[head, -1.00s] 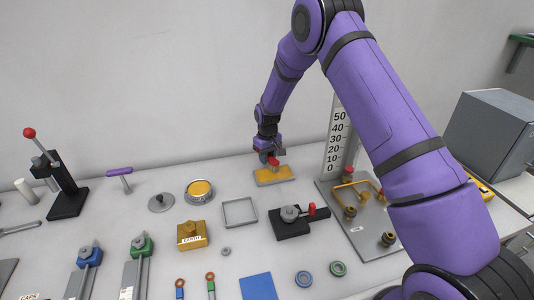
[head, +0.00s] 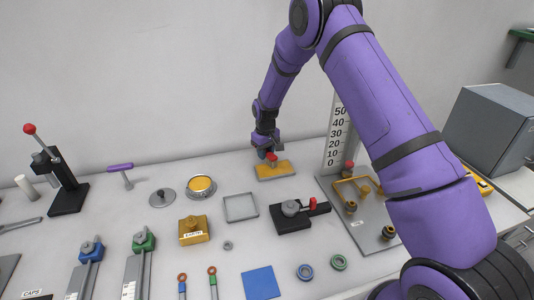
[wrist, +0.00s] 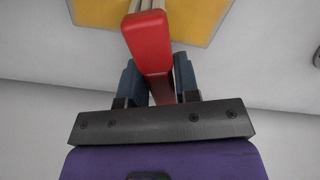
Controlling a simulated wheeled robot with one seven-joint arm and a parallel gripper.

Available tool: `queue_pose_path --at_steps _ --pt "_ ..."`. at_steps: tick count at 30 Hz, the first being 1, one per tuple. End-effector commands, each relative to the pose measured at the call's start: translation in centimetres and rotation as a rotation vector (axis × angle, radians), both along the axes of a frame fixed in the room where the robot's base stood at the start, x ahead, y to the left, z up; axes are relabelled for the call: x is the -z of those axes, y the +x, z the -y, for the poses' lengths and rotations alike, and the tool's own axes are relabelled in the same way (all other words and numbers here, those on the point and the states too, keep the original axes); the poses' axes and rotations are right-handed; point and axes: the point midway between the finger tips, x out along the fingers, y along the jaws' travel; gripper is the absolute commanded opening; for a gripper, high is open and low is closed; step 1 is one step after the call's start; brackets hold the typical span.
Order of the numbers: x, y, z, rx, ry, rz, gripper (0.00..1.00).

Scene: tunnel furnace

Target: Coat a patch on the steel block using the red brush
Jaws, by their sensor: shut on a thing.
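My gripper (head: 268,154) is shut on the red brush (head: 272,158), at the back of the table. In the wrist view the red handle (wrist: 150,45) stands between the dark blue fingers (wrist: 160,82), and pale bristles show at its far end. The brush is over a flat block with a yellow top (head: 277,172), probably the steel block. In the wrist view the yellow surface (wrist: 200,15) has a thin grey border. The bristles are at or just above this surface; I cannot tell whether they touch it.
A round dish of yellow paint (head: 201,186) stands left of the block, with a grey lid (head: 162,198) beside it. A square grey frame (head: 240,207) and a black fixture (head: 297,215) lie in front. A height scale (head: 338,140) stands to the right.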

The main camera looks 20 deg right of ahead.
Motion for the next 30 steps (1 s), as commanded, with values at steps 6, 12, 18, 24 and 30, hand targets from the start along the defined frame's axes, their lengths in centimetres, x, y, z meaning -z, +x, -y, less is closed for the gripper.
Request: queue_pose_path --at_steps 6,12,18,24,30 --pt "-3.0 0.0 0.1 0.002 -0.001 0.004 0.07" --pt "-4.9 -0.1 0.1 0.003 -0.001 0.004 0.07" --pt "-6.6 -0.2 0.0 0.004 0.0 0.002 0.07" --pt "-7.6 -0.3 0.0 0.004 0.0 0.002 0.07" --pt "-7.7 -0.3 0.0 0.004 -0.001 0.001 0.07"
